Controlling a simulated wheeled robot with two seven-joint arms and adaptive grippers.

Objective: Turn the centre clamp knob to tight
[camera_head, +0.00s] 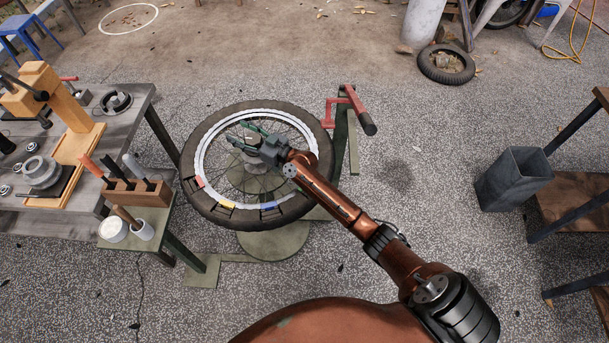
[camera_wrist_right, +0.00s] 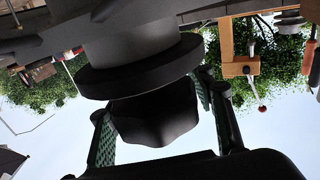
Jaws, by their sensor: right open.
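The spoked wheel with a black tyre (camera_head: 197,212) lies flat on a greenish stand (camera_head: 275,243). My right gripper (camera_head: 243,136) is over the wheel's hub, with its fingers apart. In the right wrist view a dark, faceted knob (camera_wrist_right: 155,118) sits under a wide round dark flange (camera_wrist_right: 140,70). The green-padded fingers of my right gripper (camera_wrist_right: 158,108) stand on either side of the knob, with sky showing beside it; contact cannot be made out. In the head view my gripper mostly hides the hub and knob. My left gripper is in neither view.
A workbench (camera_head: 125,120) with tools and a wooden press stands at the left. A small side shelf (camera_head: 150,228) holds a tool block and cups. A red-armed post (camera_head: 345,120) rises beside the wheel. A grey bin (camera_head: 513,180) stands right; the floor between is clear.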

